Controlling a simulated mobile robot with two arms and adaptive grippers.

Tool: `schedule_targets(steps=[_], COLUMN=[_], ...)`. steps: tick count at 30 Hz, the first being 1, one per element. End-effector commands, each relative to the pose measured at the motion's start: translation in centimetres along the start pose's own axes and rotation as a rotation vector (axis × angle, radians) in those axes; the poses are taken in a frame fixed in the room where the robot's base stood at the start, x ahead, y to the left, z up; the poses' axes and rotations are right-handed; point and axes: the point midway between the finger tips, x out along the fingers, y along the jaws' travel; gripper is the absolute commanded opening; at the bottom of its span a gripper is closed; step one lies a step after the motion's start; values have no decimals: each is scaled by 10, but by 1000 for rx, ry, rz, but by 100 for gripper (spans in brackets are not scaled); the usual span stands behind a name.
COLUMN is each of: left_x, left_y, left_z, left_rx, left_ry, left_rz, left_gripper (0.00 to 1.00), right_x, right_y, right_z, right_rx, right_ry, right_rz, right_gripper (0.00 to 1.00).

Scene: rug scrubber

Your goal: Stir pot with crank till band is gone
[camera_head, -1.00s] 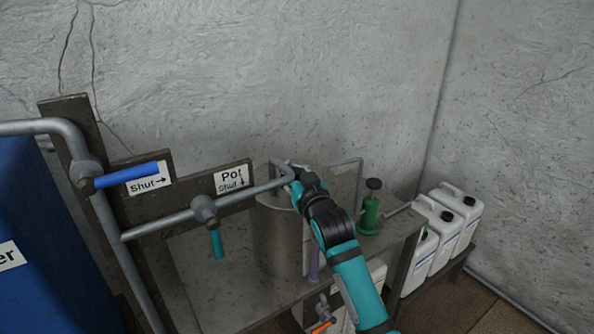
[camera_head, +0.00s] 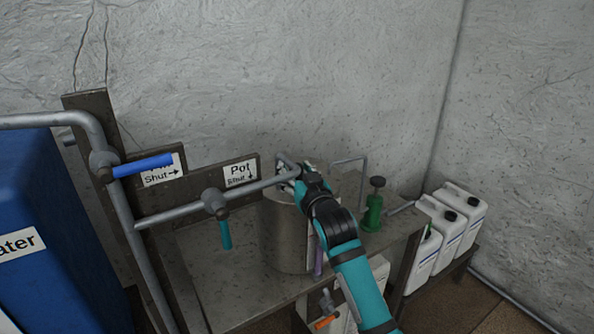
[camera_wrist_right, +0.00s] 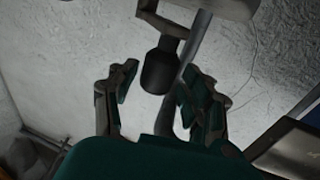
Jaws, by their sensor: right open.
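The grey metal pot (camera_head: 283,240) stands on the bench, its top partly hidden by my right gripper (camera_head: 303,174). A purple upright strip (camera_head: 318,262) shows on the pot's front right side; I cannot tell whether it is the band. In the right wrist view, a dark rounded knob (camera_wrist_right: 160,72), apparently the crank's handle, hangs from a metal arm (camera_wrist_right: 166,22). My right gripper (camera_wrist_right: 158,88) is open with its fingers on either side of the knob; contact is not clear. My left gripper is not in view.
A grey pipe (camera_head: 165,216) with blue (camera_head: 143,165) and teal (camera_head: 225,234) valve handles runs left of the pot. A blue water tank (camera_head: 55,265) stands at left. A green hand pump (camera_head: 373,212) and white jugs (camera_head: 462,215) are right. An orange handle (camera_head: 325,323) sits below.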

Motion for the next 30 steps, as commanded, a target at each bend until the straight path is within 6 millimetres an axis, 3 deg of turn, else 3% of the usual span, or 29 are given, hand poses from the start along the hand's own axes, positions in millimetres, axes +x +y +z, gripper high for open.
schedule_targets(steps=[9,13,24,30], left_x=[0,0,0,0], left_y=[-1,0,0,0], left_z=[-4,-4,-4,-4], left_rx=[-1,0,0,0], left_ry=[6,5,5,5], left_rz=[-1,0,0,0], left_gripper=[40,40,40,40], right_x=[-1,-11,-82,-111], right_y=[2,3,2,2], right_z=[-2,-1,0,1], right_rx=[-2,-2,-1,-2], right_ry=[4,4,2,0], right_rz=[4,4,3,3], right_gripper=[55,55,55,55])
